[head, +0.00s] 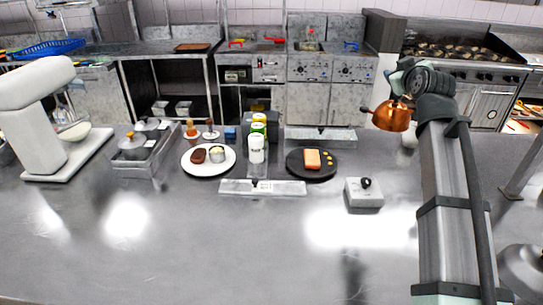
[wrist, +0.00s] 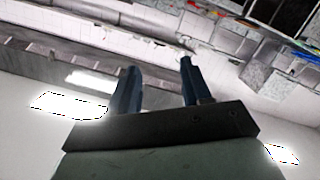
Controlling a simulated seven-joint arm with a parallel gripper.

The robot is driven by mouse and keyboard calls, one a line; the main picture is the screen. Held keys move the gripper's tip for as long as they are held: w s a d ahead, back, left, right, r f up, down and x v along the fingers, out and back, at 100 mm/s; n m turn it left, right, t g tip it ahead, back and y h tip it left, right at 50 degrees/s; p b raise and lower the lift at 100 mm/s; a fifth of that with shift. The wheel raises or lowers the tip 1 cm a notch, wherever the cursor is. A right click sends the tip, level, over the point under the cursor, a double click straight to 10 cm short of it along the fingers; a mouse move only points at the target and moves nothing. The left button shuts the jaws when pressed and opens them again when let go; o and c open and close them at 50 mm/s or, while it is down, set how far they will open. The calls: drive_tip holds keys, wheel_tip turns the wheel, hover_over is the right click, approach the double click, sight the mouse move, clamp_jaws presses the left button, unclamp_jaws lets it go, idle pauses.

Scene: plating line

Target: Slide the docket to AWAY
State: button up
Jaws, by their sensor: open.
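A pale metal rail (head: 285,188) lies on the counter in front of the plates. A small white label with a dark knob (head: 255,184) sits at about its left middle; this may be the docket, but its lettering is too small to read. A second rail (head: 335,134) lies farther back, with a small dark knob near its middle. No AWAY marking is readable. My gripper (head: 396,82) is raised at the right, well away from both rails. In the wrist view its two blue-grey fingers (wrist: 157,85) stand apart with nothing between them.
A white plate (head: 186,164) and a dark plate (head: 331,170) hold food, with bottles (head: 257,150) between them. A grey box with a black knob (head: 364,200) stands right of the front rail. A copper kettle (head: 392,118) is beneath my gripper. The front counter is clear.

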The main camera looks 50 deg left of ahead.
drive_tip(key=s+a+f+g+h, duration=0.2)
drive_tip(key=s+a+f+g, duration=0.4)
drive_tip(key=s+a+f, duration=0.55)
drive_tip(key=g+h, duration=0.4)
drive_tip(key=h, duration=0.1)
approach(255, 180)
drive_tip(key=shift+m, duration=0.3)
drive_tip(key=x, duration=0.8)
drive_tip(key=shift+f, duration=0.1)
drive_tip(key=shift+d, duration=0.1)
clamp_jaws()
